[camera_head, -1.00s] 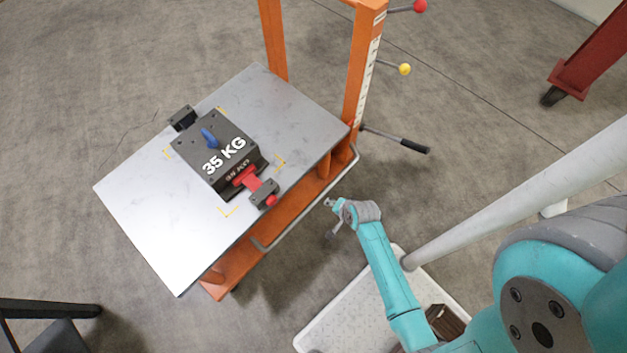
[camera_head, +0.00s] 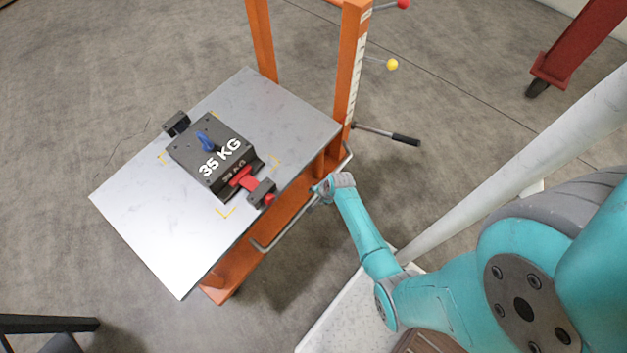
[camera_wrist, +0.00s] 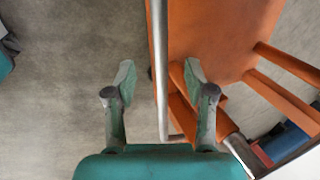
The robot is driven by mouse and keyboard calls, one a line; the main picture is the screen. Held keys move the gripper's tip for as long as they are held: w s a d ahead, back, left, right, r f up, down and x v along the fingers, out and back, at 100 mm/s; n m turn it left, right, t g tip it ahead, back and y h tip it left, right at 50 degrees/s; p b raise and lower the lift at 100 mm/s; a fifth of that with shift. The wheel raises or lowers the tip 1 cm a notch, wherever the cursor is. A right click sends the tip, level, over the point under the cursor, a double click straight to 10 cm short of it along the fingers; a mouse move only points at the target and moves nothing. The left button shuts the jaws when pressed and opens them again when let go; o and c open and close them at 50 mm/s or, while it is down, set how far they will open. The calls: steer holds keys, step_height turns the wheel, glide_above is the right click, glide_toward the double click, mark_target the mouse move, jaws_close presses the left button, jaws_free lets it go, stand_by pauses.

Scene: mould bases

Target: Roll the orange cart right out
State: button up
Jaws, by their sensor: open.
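The orange cart (camera_head: 240,262) stands left of my arm, with a grey platform top (camera_head: 140,235) and an orange upright frame (camera_head: 347,70). A grey side rail (camera_head: 290,222) runs along its near side. In the wrist view the cart's orange body (camera_wrist: 215,45) fills the right, and the rail (camera_wrist: 159,65) runs lengthwise between my fingers. My gripper (camera_wrist: 160,80) is open, one finger on each side of the rail, with gaps visible. In the head view my gripper (camera_head: 314,197) is small beside the rail.
A dark block marked 35 KG (camera_head: 212,155) sits on the platform, beside a red clamp (camera_head: 243,178). A lever (camera_head: 390,135) sticks out right of the frame. A red post on a caster (camera_head: 570,60) stands at upper right. Floor left of the cart is mostly clear.

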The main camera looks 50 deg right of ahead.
mark_target(313, 198)
steer(key=shift+x, duration=3.25)
jaws_close()
